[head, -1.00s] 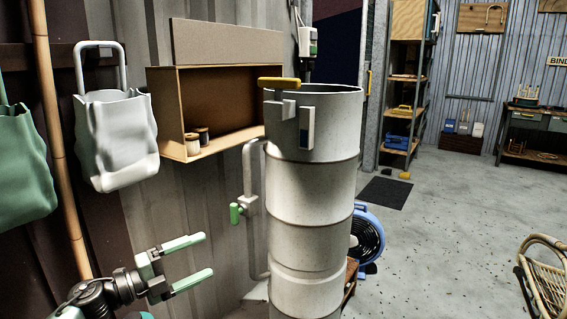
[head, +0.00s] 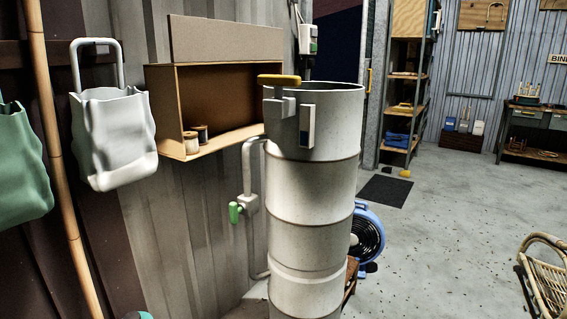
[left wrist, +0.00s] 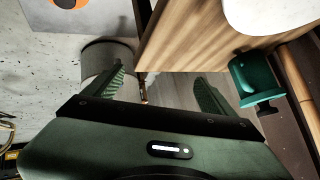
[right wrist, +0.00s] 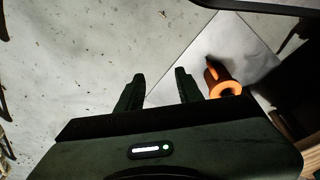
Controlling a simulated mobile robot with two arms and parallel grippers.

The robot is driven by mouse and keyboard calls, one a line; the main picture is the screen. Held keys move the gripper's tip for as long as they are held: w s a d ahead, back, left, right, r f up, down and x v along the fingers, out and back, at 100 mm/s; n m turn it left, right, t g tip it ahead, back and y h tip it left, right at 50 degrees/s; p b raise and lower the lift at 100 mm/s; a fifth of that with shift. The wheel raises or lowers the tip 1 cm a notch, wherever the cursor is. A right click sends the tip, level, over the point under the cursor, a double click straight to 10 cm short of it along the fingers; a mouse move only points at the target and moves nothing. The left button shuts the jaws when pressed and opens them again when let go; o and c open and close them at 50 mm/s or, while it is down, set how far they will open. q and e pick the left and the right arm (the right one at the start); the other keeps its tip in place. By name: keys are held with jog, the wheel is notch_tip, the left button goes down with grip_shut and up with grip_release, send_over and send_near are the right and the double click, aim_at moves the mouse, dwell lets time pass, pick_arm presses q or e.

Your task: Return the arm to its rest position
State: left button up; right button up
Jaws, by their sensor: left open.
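My left gripper (left wrist: 163,88) is open and empty in the left wrist view, its two dark green fingers apart. In the head view neither gripper shows. My right gripper (right wrist: 158,90) also has its two fingers apart with nothing between them, above a grey floor. A small orange-ended cylinder (right wrist: 222,88) lies just right of its fingers in the picture, not touching them as far as I can tell.
A tall grey cylinder (head: 311,190) with a yellow handle (head: 279,79) stands in the middle. A wooden wall box (head: 238,98) holds spools. A white bag (head: 115,135) and a green bag (head: 22,165) hang left. A blue fan (head: 366,238) stands behind the cylinder.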

pick_arm(q)
jog(key=s+f+n+g+p, duration=0.1)
jog(key=s+f+p, duration=0.3)
jog(key=s, duration=0.8)
jog(key=s+f+g+p, duration=0.4)
jog(key=s+p, duration=0.4)
jog(key=s, duration=0.5)
jog(key=s+f+n+g+p, duration=0.1)
jog(key=s+f+g+p, duration=0.2)
jog(key=s, duration=1)
notch_tip(320, 180, down, 2)
jog(key=p, duration=0.2)
jog(key=shift+s+a+f+n+p, duration=0.2)
jog(key=shift+a+f+n+p, duration=0.1)
jog(key=shift+p, duration=0.1)
pick_arm(e)
jog(key=s+d+f, duration=0.1)
jog(key=s+f, duration=0.1)
jog(key=s, duration=0.7)
jog(key=s+d+f+g, duration=0.1)
jog(key=s+d+f, duration=0.1)
jog(key=s, duration=0.8)
jog(key=shift+s+d+f+g, duration=0.15)
jog(key=shift+f+g, duration=0.15)
jog(key=shift+f, duration=0.55)
